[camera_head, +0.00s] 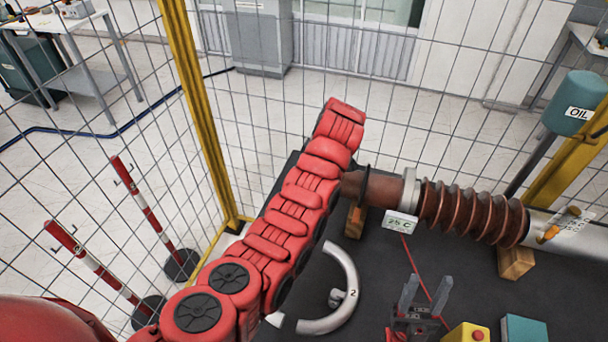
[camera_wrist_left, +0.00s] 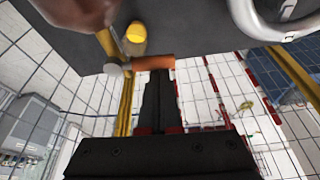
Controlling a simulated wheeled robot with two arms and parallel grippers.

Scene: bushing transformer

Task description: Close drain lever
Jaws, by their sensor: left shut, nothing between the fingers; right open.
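In the left wrist view, an orange cylindrical handle (camera_wrist_left: 153,62), which looks like the drain lever, lies sideways beside a grey round end (camera_wrist_left: 113,68). A yellow-topped round part (camera_wrist_left: 136,33) is close behind it. My left gripper (camera_wrist_left: 158,78) is shut and empty, its tips at the orange handle; I cannot tell whether they touch. In the head view my red left arm hides that gripper and the handle. The ribbed brown bushing (camera_head: 470,212) lies sideways. My right gripper (camera_head: 424,288) is open and empty over the dark table, fingers pointing up in the picture.
The dark table (camera_head: 390,270) holds a white curved handle marked 2 (camera_head: 345,290), a wooden block (camera_head: 517,262), a yellow box with a red button (camera_head: 466,335) and a teal box (camera_head: 524,330). Wire fencing with yellow posts (camera_head: 200,100) stands behind.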

